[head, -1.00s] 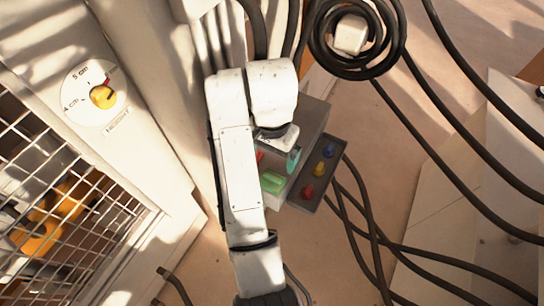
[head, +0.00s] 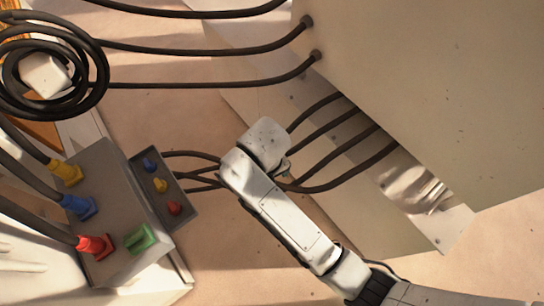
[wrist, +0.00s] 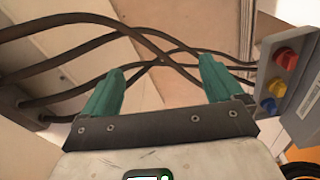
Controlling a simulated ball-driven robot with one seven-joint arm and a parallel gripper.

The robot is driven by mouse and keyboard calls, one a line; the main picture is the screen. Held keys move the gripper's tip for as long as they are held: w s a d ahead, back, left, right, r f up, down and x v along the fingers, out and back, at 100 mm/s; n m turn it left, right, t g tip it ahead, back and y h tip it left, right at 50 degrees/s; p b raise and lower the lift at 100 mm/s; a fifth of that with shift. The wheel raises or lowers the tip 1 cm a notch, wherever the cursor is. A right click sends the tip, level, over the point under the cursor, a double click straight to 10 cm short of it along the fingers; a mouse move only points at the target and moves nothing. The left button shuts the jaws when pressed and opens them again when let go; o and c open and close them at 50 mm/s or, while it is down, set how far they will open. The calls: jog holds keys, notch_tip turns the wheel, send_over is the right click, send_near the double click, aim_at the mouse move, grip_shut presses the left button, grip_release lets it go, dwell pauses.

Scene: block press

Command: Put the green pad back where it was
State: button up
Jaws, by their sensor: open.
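The green pad (head: 141,238) sits at the lower right of a grey box (head: 112,180) in the head view, beside a red plug (head: 95,246). My gripper (head: 283,168) is to the right of the box, apart from the pad, and mostly hidden by my own arm there. In the wrist view my gripper (wrist: 162,66) shows two teal fingers spread wide, open, with nothing between them. The green pad is not visible in the wrist view.
A yellow plug (head: 66,172) and blue plug (head: 77,206) stand on the box. A side panel (head: 178,222) carries blue, yellow and red knobs. Dark cables (head: 330,180) run past my gripper to a large pale cabinet (head: 430,90). Open floor (head: 235,250) lies between box and arm.

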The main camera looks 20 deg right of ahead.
jog(key=s+d+m, duration=0.1)
jog(key=s+d, duration=1.5)
jog(key=s, duration=0.2)
jog(key=shift+s+d+m, duration=0.2)
jog(key=shift+d+m, duration=0.1)
